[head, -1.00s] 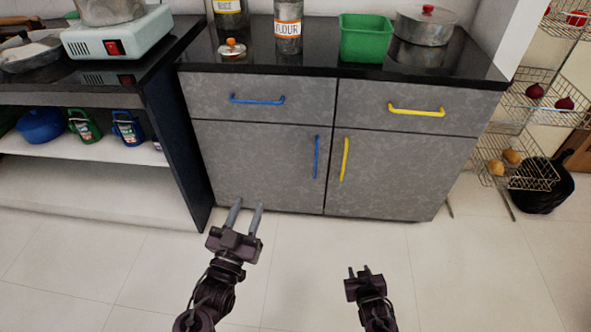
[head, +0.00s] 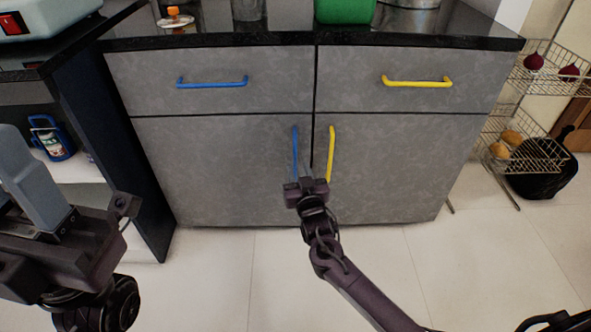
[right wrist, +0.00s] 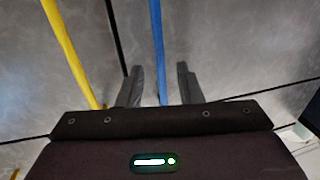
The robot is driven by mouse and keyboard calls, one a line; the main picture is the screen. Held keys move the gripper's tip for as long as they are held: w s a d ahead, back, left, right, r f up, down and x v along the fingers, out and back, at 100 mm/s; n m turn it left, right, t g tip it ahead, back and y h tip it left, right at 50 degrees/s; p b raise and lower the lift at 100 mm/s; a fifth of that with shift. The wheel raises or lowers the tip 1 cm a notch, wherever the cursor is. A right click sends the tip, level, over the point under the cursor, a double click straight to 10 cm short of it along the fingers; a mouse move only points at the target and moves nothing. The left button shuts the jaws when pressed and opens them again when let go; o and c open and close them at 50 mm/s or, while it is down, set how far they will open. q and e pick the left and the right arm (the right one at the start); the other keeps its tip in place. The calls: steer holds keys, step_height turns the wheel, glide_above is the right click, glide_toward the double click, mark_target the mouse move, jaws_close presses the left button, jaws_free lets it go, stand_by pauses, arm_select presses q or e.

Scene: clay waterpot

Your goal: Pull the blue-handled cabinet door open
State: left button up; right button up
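The blue vertical handle (head: 295,152) is on the left lower cabinet door (head: 220,170), which is shut. My right gripper (head: 303,174) is at the lower part of this handle. In the right wrist view the blue handle (right wrist: 158,45) runs between my two spread fingers (right wrist: 161,84), with a gap on each side. It is nearer the left finger at its lower end. My left gripper (head: 22,185) is large at the left edge of the head view, partly cut off, with its fingers apart and nothing seen between them.
A yellow vertical handle (head: 331,153) on the right door (head: 400,170) is close beside my right gripper. Above are drawers with a blue handle (head: 212,83) and a yellow handle (head: 417,82). A wire rack (head: 530,155) stands at the right.

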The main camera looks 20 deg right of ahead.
steer(key=shift+w+d+b, duration=0.1)
steer(key=shift+w+b, duration=0.3)
steer(key=shift+w, duration=1.05)
jaws_close()
